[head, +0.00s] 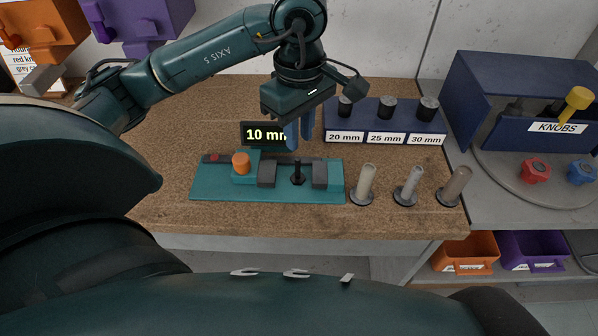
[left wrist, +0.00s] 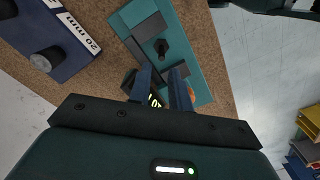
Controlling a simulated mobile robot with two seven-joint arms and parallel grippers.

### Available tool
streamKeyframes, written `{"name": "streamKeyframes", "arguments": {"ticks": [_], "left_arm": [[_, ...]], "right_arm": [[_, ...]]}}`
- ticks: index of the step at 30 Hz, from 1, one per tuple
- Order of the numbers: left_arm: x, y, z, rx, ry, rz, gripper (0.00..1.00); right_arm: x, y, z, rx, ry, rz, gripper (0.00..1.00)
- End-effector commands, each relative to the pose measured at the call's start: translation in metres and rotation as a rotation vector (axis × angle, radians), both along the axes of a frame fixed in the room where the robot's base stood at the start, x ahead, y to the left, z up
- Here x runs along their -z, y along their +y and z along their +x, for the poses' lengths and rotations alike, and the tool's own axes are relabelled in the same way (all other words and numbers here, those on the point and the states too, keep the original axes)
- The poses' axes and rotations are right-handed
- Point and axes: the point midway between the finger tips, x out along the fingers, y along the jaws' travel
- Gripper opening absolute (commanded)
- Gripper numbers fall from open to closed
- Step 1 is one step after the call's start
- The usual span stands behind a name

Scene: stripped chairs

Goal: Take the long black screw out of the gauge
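The gauge (head: 215,185) is a teal block with dark jaws and an orange knob (head: 241,163) on the bench. A black screw (head: 298,174) stands upright between its jaws; it also shows in the left wrist view (left wrist: 161,47). The gauge's display (head: 262,133) reads 10 mm and is partly covered by a finger. My left gripper (head: 300,140) points down just behind the gauge, above and apart from the screw. Its blue fingers (left wrist: 165,90) are apart with nothing between them. My right gripper is not in view.
A blue rack (head: 333,120) marked 20, 25 and 30 mm with black cylindrical pieces stands behind right. Three screws (head: 365,182) in grey and brown tones stand head-down right of the gauge. A blue KNOBS bin (head: 510,90) is farther right. The bench's front left is clear.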

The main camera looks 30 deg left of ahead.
Motion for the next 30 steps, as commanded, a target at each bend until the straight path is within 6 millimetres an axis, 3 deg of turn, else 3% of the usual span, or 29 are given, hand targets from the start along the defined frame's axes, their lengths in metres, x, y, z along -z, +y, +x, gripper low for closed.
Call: {"name": "streamKeyframes", "arguments": {"ticks": [3,11,19,30], "left_arm": [[0.02,0.0,-0.001,-0.001,0.004,-0.001,0.2],[0.041,0.0,-0.001,0.0,0.002,-0.003,0.2],[0.079,0.002,-0.004,-0.001,0.004,-0.003,0.2],[0.088,0.002,-0.003,0.001,-0.001,-0.004,0.17]], "right_arm": [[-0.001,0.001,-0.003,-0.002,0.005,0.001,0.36],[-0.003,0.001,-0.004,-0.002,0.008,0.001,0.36],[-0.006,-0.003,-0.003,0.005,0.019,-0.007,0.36],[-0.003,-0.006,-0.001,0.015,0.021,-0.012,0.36]]}}
